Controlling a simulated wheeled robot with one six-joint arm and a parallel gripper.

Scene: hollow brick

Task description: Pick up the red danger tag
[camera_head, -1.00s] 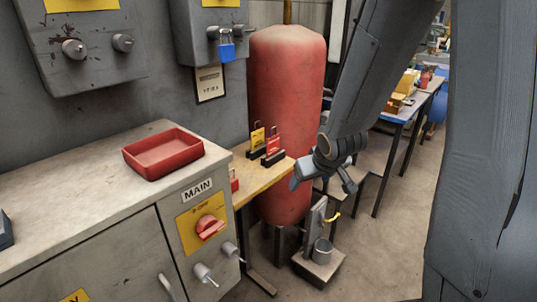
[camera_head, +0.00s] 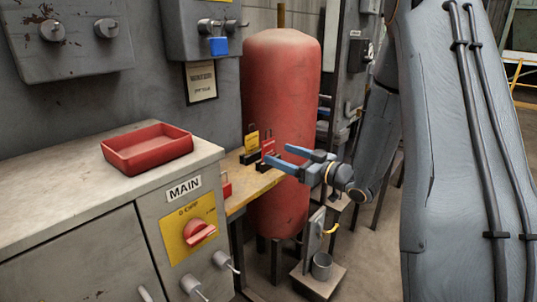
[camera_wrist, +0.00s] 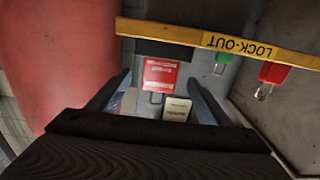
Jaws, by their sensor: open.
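The red danger tag (camera_head: 268,148) stands upright in a dark holder on the wooden shelf (camera_head: 251,190), beside a yellow tag (camera_head: 251,141). My gripper (camera_head: 277,154) is open and empty, with its blue fingers pointing left at the red tag from its right side. In the wrist view the red tag (camera_wrist: 159,73) shows ahead, between the two spread fingers (camera_wrist: 160,84). The fingers do not appear to touch it. In the head view they partly cover its lower part and holder.
A grey cabinet with a red tray (camera_head: 147,150) and a red switch (camera_head: 200,232) stands at left. A red tank (camera_head: 282,90) rises behind the shelf. In the wrist view a yellow LOCK-OUT strip (camera_wrist: 190,38), green padlock (camera_wrist: 222,63) and red padlock (camera_wrist: 272,73) lie ahead.

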